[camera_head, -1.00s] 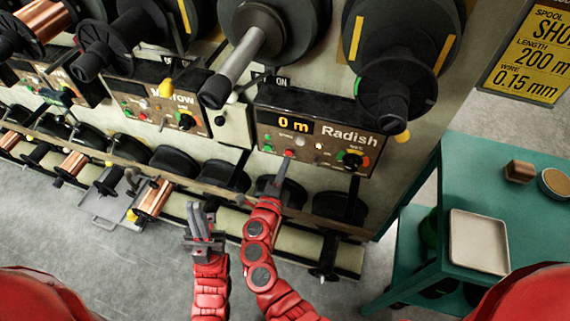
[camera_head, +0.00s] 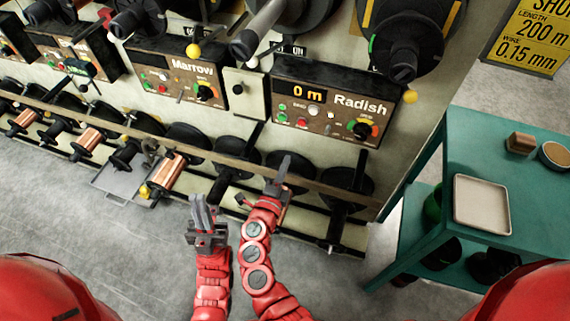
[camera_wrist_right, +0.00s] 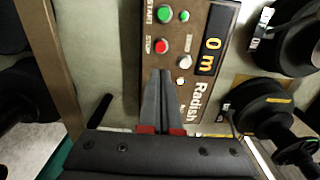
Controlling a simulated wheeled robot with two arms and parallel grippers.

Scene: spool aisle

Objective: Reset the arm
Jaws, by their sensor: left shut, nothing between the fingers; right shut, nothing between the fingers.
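My left gripper (camera_head: 205,222) is shut and empty, pointing up in front of the lower row of spools. My right gripper (camera_head: 282,172) is shut and empty, just to its right, in front of the rail below the Radish control panel (camera_head: 325,108). In the right wrist view the shut fingers (camera_wrist_right: 162,85) point toward the red stop button (camera_wrist_right: 162,46) on that panel. A gap shows in the head view between the fingertips and the panel. The panel display reads 0 m.
The Marrow panel (camera_head: 180,80) is to the left. Large black spools stick out above. A rail (camera_head: 200,153) crosses in front of the lower spools. A teal table (camera_head: 465,150) with a pale tray (camera_head: 482,204) stands at right. Open grey floor (camera_head: 90,225) lies at lower left.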

